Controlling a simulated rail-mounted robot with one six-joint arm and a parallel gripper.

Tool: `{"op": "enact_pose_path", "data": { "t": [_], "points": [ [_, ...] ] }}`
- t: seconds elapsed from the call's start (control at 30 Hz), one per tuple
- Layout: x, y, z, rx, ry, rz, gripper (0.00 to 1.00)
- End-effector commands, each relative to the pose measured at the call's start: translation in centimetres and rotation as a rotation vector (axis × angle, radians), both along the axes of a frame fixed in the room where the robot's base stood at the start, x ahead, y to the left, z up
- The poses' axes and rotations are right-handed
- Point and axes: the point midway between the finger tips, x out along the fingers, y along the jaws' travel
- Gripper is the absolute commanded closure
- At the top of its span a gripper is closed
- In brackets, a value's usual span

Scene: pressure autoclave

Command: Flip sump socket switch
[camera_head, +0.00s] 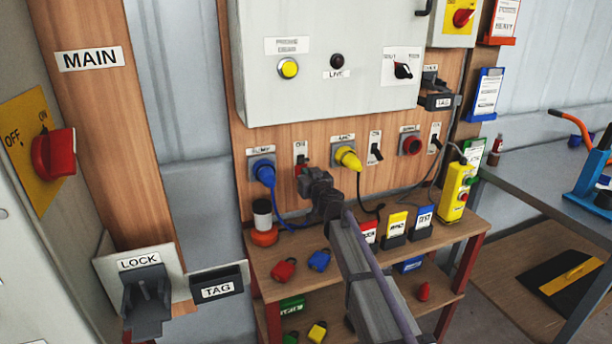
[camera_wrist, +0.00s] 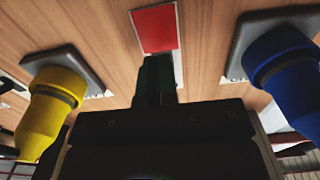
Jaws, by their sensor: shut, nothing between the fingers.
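The sump socket (camera_head: 261,151) is at the left of the wooden board, with a blue plug (camera_head: 264,171) in it. Its switch plate (camera_head: 300,147) is just to the right, white above with a red lower part; a dark shape, lever or fingertip, lies across it. In the wrist view, turned upside down, the red part (camera_wrist: 155,27) is straight ahead and the blue plug (camera_wrist: 282,65) is at right. My gripper (camera_head: 308,180) is shut and empty right at the switch plate. Its fingers (camera_wrist: 154,80) hide the lever, so I cannot tell its position or whether they touch.
A yellow plug (camera_head: 348,158), also in the wrist view (camera_wrist: 48,110), sits close right of the switch. Beyond it are another switch (camera_head: 375,150) and a red socket (camera_head: 411,145). The grey cabinet (camera_head: 330,60) overhangs above. A shelf (camera_head: 270,275) with padlocks lies below.

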Motion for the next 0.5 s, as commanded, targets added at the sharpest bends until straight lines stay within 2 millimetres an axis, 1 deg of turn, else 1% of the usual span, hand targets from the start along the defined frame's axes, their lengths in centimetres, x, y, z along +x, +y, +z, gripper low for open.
{"op": "enact_pose_path", "data": {
  "t": [0.03,0.3,0.5],
  "points": [
    [-0.4,-0.2,-0.3,0.000,0.000,0.000,1.00],
    [-1.9,-0.9,-0.9,0.000,0.000,-0.001,1.00],
    [-2.1,-1.1,-1.0,0.000,0.000,0.000,1.00]
  ]
}}
